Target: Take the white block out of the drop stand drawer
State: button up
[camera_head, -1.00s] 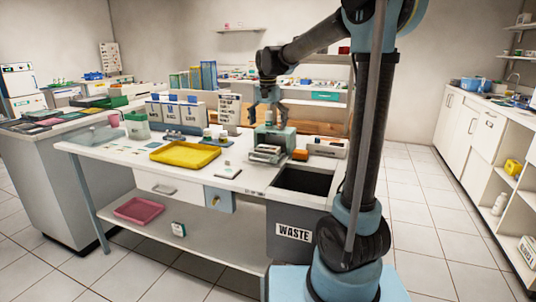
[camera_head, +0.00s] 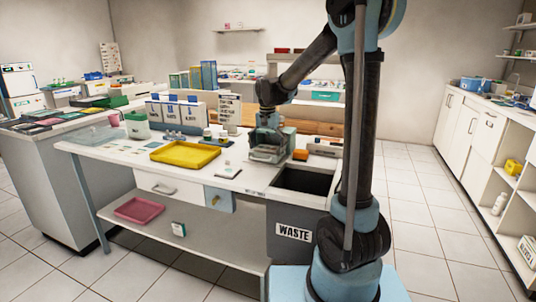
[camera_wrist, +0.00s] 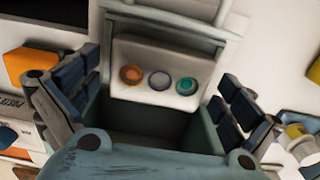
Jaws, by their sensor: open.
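The drop stand (camera_head: 289,141) is a grey-green unit on the white bench, by the waste opening. Its open drawer (camera_head: 266,155) faces the front of the bench. In the wrist view, what appears to be the white block (camera_wrist: 145,94) lies in the drawer (camera_wrist: 228,34). It has orange, grey and teal round marks on top. My gripper (camera_wrist: 155,92) is open and empty, with one dark-padded finger on each side of the stand's dark hollow. Contact cannot be told. In the head view my gripper (camera_head: 267,137) is low over the stand, its fingers partly hidden.
A yellow tray (camera_head: 185,154) lies to the left on the bench. An orange block (camera_head: 300,155) stands close to the right of the stand. The waste opening (camera_head: 303,180) is in front on the right. My arm's column hides part of the bench's right end.

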jog(key=c, duration=1.2)
jog(key=shift+r, duration=0.1)
jog(key=shift+c, duration=0.2)
